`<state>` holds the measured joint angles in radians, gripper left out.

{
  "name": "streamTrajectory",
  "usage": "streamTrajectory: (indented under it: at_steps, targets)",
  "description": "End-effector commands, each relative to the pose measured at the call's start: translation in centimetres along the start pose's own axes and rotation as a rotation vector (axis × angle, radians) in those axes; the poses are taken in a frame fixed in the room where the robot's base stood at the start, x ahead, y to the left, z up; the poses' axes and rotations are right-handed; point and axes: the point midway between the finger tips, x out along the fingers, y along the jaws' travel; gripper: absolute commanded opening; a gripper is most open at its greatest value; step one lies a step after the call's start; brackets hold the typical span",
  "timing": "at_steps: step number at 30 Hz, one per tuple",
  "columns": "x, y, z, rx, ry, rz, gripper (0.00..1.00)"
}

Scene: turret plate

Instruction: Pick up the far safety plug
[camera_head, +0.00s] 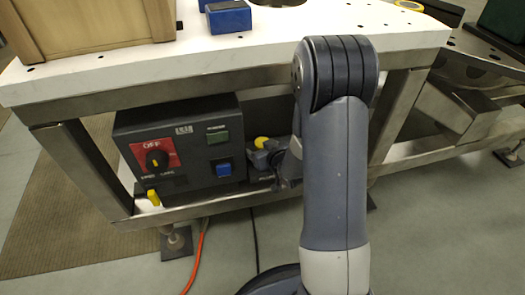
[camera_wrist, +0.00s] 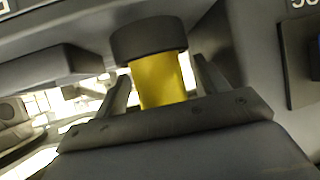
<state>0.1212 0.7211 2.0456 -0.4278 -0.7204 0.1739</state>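A yellow safety plug (camera_head: 262,142) shows at the right side of the dark control box, partly hidden by my gripper (camera_head: 272,162). In the wrist view a yellow plug (camera_wrist: 160,80) with a dark collar above it stands between my two fingers (camera_wrist: 165,88). The fingers are apart, with a small gap visible on each side of the plug, so my gripper looks open around it. The plug's lower end is hidden behind the gripper body. A second yellow plug (camera_head: 153,197) is at the box's lower left front.
The control box (camera_head: 190,150) has a red OFF switch panel (camera_head: 155,155) and sits under a white-topped table (camera_head: 240,55) with metal legs. A wooden crate (camera_head: 95,25) and a blue block (camera_head: 228,16) are on top. An orange cable (camera_head: 197,258) lies on the floor.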

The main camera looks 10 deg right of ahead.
Motion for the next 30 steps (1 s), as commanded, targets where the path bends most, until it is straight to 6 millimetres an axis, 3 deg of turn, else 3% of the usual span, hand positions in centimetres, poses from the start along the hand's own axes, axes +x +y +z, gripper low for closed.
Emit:
streamTrajectory:
  at_steps: [18,30]
  targets:
    - [-0.05,0.01,0.00,0.000,0.000,0.000,0.19]
    - [-0.37,0.26,-0.57,-0.001,0.002,0.001,0.17]
